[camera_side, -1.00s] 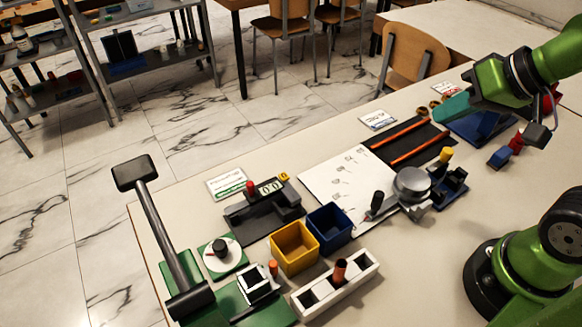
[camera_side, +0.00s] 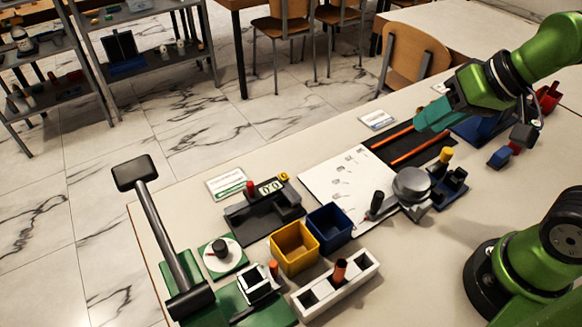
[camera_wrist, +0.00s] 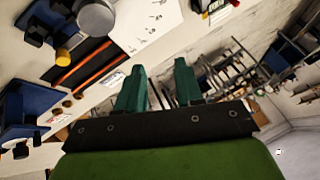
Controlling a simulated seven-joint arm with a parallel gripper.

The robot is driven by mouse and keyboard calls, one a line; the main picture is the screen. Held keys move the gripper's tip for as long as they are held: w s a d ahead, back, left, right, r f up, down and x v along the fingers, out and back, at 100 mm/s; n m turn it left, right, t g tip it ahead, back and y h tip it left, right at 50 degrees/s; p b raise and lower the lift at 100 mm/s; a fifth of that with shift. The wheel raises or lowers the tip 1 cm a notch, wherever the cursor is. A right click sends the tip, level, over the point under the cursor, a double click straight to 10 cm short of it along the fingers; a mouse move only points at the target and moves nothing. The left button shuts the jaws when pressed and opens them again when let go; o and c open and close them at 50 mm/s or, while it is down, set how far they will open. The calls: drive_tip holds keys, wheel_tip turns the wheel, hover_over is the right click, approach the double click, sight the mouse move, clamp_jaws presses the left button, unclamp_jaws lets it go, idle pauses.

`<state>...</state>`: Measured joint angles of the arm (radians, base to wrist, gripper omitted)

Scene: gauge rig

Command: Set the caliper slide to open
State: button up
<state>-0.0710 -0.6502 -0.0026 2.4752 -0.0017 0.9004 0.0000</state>
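A dark fixture (camera_side: 262,218) with a small number display (camera_side: 270,187) and a red knob (camera_side: 251,188) stands left of centre in the side view. It looks like the caliper, but its slide's setting is too small to tell. My gripper (camera_side: 428,119) is well to the right of it, above the dark mat with orange rods. In the wrist view my gripper (camera_wrist: 158,80) shows two green fingers spread apart with nothing between them.
Yellow (camera_side: 294,247) and blue (camera_side: 330,228) bins, a white slotted block (camera_side: 335,285) and a tall black-headed lever (camera_side: 165,225) stand near the fixture. A white board (camera_side: 335,185) and a grey round device (camera_side: 411,184) lie between it and my gripper.

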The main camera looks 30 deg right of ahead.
drive_tip(key=w+a, duration=0.2)
drive_tip(key=w+a+n+g, duration=0.1)
drive_tip(key=w+a, duration=0.1)
drive_tip(key=w, duration=0.1)
drive_tip(key=w+a+r+g, duration=0.1)
drive_tip(key=w+a, duration=0.1)
drive_tip(key=shift+w+a, duration=0.25)
drive_tip(key=shift+a, duration=0.05)
drive_tip(key=m+g+h, duration=0.2)
drive_tip(key=m+g, duration=0.2)
drive_tip(key=m, duration=0.3)
hover_over(249, 184)
wheel_tip(249, 184, down, 2)
wheel_tip(249, 184, down, 16)
drive_tip(key=shift+d+f, duration=0.1)
drive_tip(key=shift+f, duration=0.15)
clamp_jaws()
